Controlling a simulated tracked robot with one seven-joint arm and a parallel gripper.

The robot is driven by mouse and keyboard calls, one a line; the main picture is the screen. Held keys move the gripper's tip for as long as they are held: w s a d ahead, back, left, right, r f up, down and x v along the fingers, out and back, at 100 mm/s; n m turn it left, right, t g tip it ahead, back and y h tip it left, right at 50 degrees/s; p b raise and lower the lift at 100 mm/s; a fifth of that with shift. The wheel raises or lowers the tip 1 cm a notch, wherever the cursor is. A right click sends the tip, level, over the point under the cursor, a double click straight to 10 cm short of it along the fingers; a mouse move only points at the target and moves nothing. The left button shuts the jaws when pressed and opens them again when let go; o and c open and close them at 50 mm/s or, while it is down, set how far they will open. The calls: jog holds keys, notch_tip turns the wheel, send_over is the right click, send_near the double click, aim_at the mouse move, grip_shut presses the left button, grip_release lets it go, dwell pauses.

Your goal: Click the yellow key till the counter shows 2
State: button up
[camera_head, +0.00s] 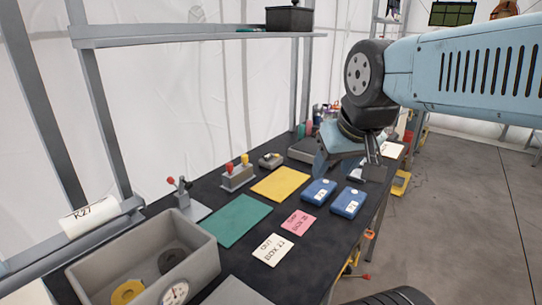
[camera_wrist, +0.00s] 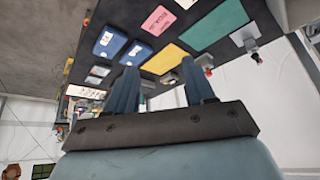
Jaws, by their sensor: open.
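A grey block (camera_head: 237,178) with a red knob (camera_head: 229,167) and a yellow knob (camera_head: 245,159) stands on the dark bench, behind the yellow mat. A small grey device (camera_head: 270,160) sits to its right. I cannot tell which part is the counter, and no number is readable. The yellow knob is the only yellow key-like part I can make out. My gripper (camera_head: 372,148) is above the bench's far right part, well to the right of the block. In the wrist view my gripper (camera_wrist: 160,88) has its two fingers apart with nothing held between them.
Two blue boxes (camera_head: 319,191) (camera_head: 348,203), a yellow mat (camera_head: 280,184), a green mat (camera_head: 236,220), and pink (camera_head: 298,222) and white (camera_head: 272,250) cards lie on the bench. A red-knobbed lever (camera_head: 182,193) and grey bin (camera_head: 150,265) are at left. A shelf (camera_head: 190,33) hangs above.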

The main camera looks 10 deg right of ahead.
grip_shut()
dwell(1.0)
